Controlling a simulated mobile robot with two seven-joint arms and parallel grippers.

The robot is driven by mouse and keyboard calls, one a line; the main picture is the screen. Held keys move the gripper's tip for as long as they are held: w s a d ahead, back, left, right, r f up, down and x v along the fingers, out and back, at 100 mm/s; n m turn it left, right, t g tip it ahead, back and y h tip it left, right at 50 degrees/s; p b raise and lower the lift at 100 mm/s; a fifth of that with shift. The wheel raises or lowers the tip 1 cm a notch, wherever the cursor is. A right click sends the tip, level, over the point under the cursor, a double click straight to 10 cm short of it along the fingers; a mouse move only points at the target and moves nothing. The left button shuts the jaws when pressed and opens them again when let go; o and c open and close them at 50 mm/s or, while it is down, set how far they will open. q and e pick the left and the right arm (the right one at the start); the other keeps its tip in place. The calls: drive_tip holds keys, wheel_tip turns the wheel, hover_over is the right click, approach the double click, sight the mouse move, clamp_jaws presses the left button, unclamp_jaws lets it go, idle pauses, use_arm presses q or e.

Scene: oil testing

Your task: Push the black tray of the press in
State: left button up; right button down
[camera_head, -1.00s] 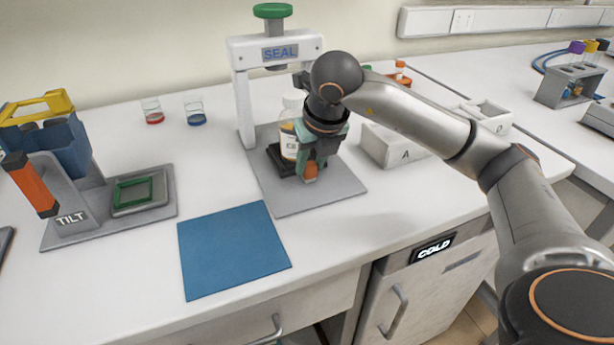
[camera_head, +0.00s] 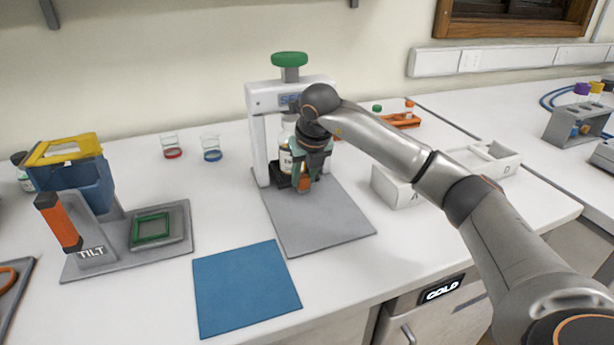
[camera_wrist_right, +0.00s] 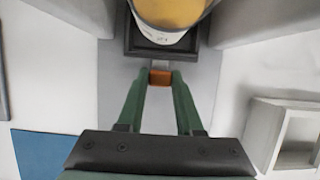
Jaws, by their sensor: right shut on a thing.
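The press (camera_head: 258,150) is a white frame with a green knob on top, standing on a grey base plate. Its black tray (camera_head: 281,181) sits low between the posts and also shows in the right wrist view (camera_wrist_right: 133,47). A bottle with yellow contents (camera_head: 286,160) stands upright on the tray; its top is partly hidden by my arm. My right gripper (camera_head: 304,188) is shut on the orange handle (camera_wrist_right: 160,77) at the tray's front, its green fingers either side of it. My left gripper is out of view.
A blue mat (camera_head: 246,288) lies in front of the press. A tilt device (camera_head: 95,252) stands to the left, with two small beakers (camera_head: 212,155) behind. White bins (camera_head: 392,188) stand close to the right of the press. The base plate's front is clear.

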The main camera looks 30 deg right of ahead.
drive_tip(key=shift+w+d+r, duration=0.1)
drive_tip(key=shift+w+r, duration=0.1)
drive_tip(key=c, duration=1)
unclamp_jaws()
drive_tip(key=shift+o, duration=1.4)
drive_tip(key=shift+w+f, duration=0.1)
drive_tip(key=shift+w, duration=0.05)
drive_tip(key=shift+o, duration=0.8)
drive_tip(key=v, duration=1.2)
drive_tip(key=shift+s, duration=0.3)
